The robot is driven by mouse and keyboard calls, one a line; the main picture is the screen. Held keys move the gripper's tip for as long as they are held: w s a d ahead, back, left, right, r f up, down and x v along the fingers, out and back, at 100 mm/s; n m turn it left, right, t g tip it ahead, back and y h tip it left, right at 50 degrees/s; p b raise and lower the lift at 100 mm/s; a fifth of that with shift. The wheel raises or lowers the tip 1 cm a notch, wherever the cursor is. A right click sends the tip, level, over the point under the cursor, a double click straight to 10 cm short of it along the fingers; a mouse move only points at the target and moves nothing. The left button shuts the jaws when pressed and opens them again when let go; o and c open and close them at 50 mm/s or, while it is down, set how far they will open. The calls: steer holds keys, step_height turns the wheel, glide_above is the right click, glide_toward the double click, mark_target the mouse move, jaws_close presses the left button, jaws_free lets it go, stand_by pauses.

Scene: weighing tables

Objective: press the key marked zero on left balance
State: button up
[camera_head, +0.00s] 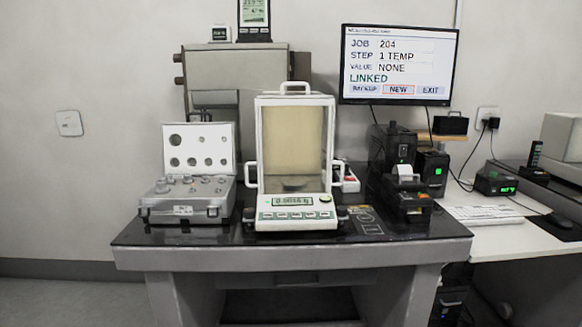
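A white balance (262,225) with a tall glass draft shield (296,140) stands at the middle of the dark-topped table (180,257). Its shield looks closed, and a weighing pan (294,184) shows dimly inside. The lit display (293,201) on the front panel shows digits that look like 0.0014 g or similar. A row of several small keys (293,216) lies below the display; their markings are too small to read, so I cannot tell which is zero. A round greenish button (326,198) sits at the display's right. My gripper is not in view.
An open weight case (185,207) stands close left of the balance. A small printer (408,200) and dark boxes (393,150) stand to its right. A monitor (399,65) hangs behind. The table's front strip is clear.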

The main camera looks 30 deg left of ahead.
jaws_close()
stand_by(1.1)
